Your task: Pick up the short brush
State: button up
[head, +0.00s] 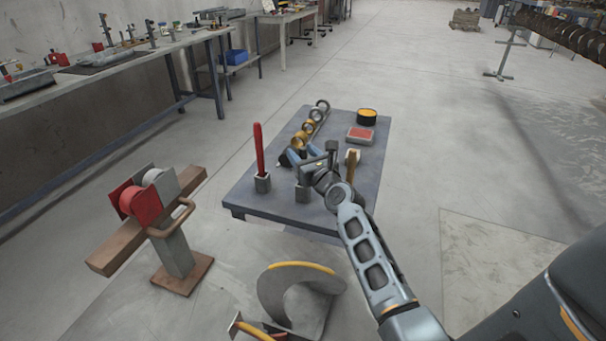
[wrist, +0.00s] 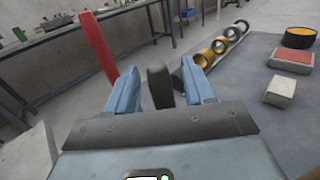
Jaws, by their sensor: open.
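My gripper (head: 305,155) is open over the front part of the grey table. In the wrist view its two blue fingers (wrist: 160,72) stand on either side of an upright dark handle (wrist: 160,88), with gaps showing on both sides. This dark handle may be the short brush; its lower part is hidden by my gripper. In the head view a small grey holder (head: 303,194) stands just below my gripper. A long red handle (head: 259,150) stands upright in another grey holder (head: 262,184) to the left; it also shows in the wrist view (wrist: 98,45).
Several rings (head: 308,128), a red-topped box (head: 360,135) and a yellow-topped dark tin (head: 366,117) are farther back on the table (head: 240,195). A brown-beamed stand (head: 178,250) is at left.

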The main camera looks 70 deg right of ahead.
jog(key=shift+c, duration=0.4)
grip_shut()
